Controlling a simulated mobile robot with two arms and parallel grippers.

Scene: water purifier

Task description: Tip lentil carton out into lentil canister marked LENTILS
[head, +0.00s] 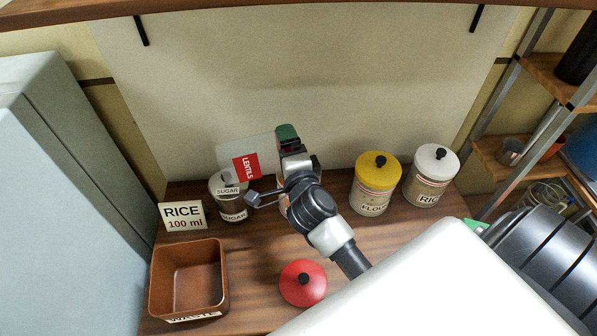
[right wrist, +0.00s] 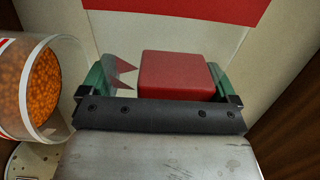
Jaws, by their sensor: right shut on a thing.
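The lentil carton (head: 245,165), pale with a red LENTILS band, is tipped on its side above the counter in the head view. My right gripper (head: 287,135) is shut on it at its right end. In the right wrist view a red block (right wrist: 178,75) sits between the green fingers of my right gripper (right wrist: 160,80), below a red band. An open clear canister with a red and white label (right wrist: 12,85) holds orange lentils (right wrist: 42,88) at the left. In the head view my arm mostly hides a canister (head: 284,206) below it. My left gripper is not in view.
A SUGAR canister (head: 233,205) and a RICE 100 ml sign (head: 183,216) stand at the left. A brown WASTE bin (head: 160,283) and red lid (head: 303,283) are in front. A yellow-lidded FLOUR canister (head: 374,185) and white-lidded rice canister (head: 430,177) stand right.

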